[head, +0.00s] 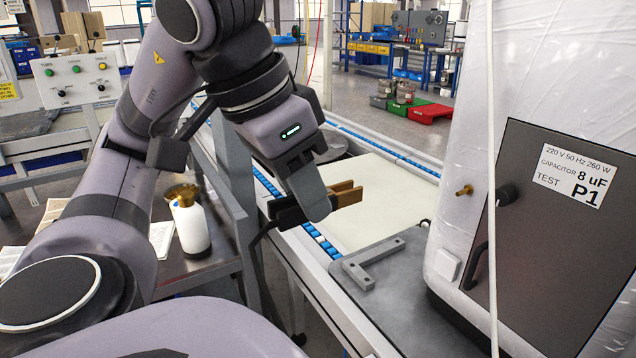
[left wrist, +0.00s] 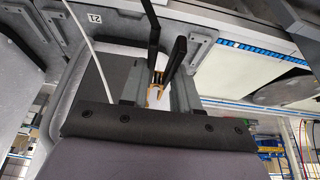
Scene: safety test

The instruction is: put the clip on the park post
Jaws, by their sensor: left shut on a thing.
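My left gripper (head: 310,196) is shut on the clip in the head view, above the near edge of the conveyor. The clip has brown, copper-like jaws (head: 346,194) pointing right and dark handles (head: 286,213) on the other side of the finger. In the left wrist view, the gold forked part of the clip (left wrist: 155,96) shows between the grey fingers, with dark handles above. A small brass stud (head: 464,190) sticks out of the white wrapped machine, right of the clip and apart from it. I cannot tell whether it is the park post. My right gripper is not in view.
A grey L-shaped bracket (head: 372,264) lies on the grey plate before the machine. The machine's dark panel (head: 545,230) reads P1. A white cable (head: 491,150) hangs before it. A white bottle (head: 190,222) stands on the left bench. The cream conveyor surface (head: 385,195) is clear.

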